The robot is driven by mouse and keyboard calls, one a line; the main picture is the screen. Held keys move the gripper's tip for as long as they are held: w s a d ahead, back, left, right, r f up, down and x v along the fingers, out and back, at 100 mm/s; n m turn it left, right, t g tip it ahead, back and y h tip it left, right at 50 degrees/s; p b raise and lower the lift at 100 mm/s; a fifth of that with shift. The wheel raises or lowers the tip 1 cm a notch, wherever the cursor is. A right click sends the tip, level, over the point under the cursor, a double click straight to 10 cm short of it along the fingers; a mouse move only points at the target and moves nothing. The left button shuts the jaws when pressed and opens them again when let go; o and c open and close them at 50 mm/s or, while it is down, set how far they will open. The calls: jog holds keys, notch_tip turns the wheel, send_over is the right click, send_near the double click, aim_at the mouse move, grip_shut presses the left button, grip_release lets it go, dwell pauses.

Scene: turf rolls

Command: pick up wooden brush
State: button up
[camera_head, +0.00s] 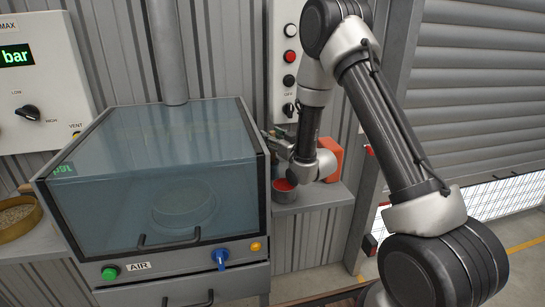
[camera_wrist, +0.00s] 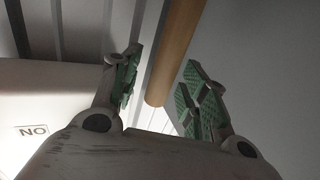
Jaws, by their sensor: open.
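A smooth wooden handle, which looks like that of the wooden brush (camera_wrist: 178,48), runs down from the top of the wrist view. Its rounded lower end appears between the two green-padded fingers of my gripper (camera_wrist: 162,78). The fingers stand apart, with a visible gap to the handle on both sides. I cannot tell how far along the view the handle lies from the fingertips. The brush head is out of the wrist view. In the head view my gripper (camera_head: 276,143) is beside the clear cabinet's right side, and I cannot make out the brush there.
The clear-fronted cabinet (camera_head: 160,195) stands close left of my gripper. A grey shelf (camera_head: 318,197) holds a red container (camera_head: 284,186) and an orange-red object (camera_head: 332,157) below my wrist. A button panel (camera_head: 289,80) is on the wall behind. A pale box (camera_wrist: 45,100) shows left in the wrist view.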

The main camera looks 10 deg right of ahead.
grip_shut()
jog(key=shift+r, duration=0.2)
dwell(0.4)
